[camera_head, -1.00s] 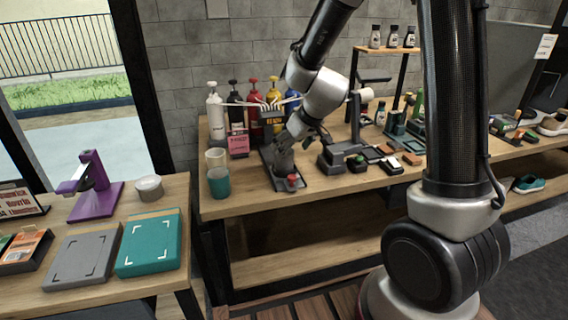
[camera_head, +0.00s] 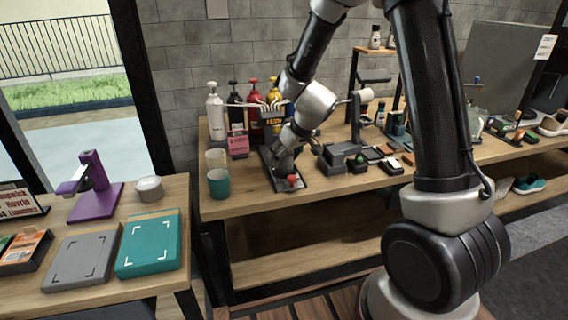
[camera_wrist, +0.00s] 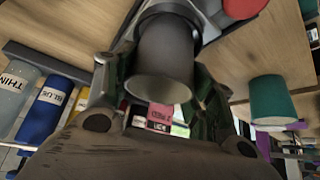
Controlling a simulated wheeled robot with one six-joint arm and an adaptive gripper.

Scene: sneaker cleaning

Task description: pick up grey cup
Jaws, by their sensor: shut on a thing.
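The grey cup (camera_wrist: 165,52) is a dark grey cylinder in the middle of the wrist view, with its round rim towards the camera. My gripper (camera_wrist: 160,92) has one finger on each side of the cup and is shut on it. In the head view my gripper (camera_head: 281,157) is low over the dark tray (camera_head: 309,183) on the long wooden table. There the cup is mostly hidden by the fingers. I cannot tell whether the cup's base still touches the tray.
A teal cup (camera_head: 219,183) and a cream cup (camera_head: 216,158) stand left of the tray. A red-topped item (camera_head: 292,180) is at the tray's front. Several pump bottles (camera_head: 215,112) stand behind. Dark boxes (camera_head: 340,154) are close on the right.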

